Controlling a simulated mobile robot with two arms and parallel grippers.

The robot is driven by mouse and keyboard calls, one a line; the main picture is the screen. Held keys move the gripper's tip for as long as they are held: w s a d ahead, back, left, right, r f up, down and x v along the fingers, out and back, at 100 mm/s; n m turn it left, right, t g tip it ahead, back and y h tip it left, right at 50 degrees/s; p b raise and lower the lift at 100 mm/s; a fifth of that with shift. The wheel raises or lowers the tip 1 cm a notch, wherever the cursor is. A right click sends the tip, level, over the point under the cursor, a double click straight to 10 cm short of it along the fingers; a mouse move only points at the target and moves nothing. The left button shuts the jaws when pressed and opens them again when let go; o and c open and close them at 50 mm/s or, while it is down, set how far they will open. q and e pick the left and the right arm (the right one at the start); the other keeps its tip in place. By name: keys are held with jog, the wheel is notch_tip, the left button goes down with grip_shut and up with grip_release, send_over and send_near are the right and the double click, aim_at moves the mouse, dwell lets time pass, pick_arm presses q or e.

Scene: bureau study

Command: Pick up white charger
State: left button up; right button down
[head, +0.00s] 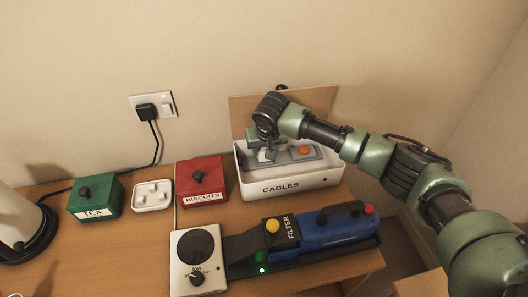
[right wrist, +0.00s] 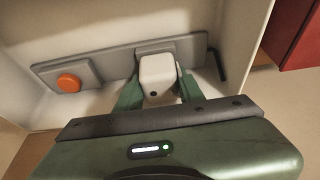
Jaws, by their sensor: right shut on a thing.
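The white charger (right wrist: 157,76) is a small white block with rounded edges, seen between the fingers in the right wrist view. My right gripper (right wrist: 157,88) is shut on it, one green finger on each side. In the head view my right gripper (head: 265,152) reaches down into the white box marked CABLES (head: 281,187), near its left end. The charger is mostly hidden by the gripper there. It is inside the box against a grey strip (right wrist: 112,61); I cannot tell whether it touches it. My left gripper is not in view.
The grey strip carries an orange button (right wrist: 69,82). A wooden lid (head: 245,103) stands behind the box. Left of it are a red BISCUITS box (head: 202,176), a white tray (head: 152,207) and a green TEA box (head: 95,202). A blue FILTER device (head: 325,230) lies in front.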

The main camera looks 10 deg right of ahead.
jog(key=shift+d+r, duration=0.1)
jog(key=shift+s+d+r, duration=0.25)
jog(key=shift+d+r, duration=0.15)
jog(key=shift+r, duration=0.05)
jog(key=s+d+r+b, duration=0.1)
jog(key=s+d+r, duration=0.6)
jog(key=d, duration=0.3)
jog(key=shift+s, duration=0.6)
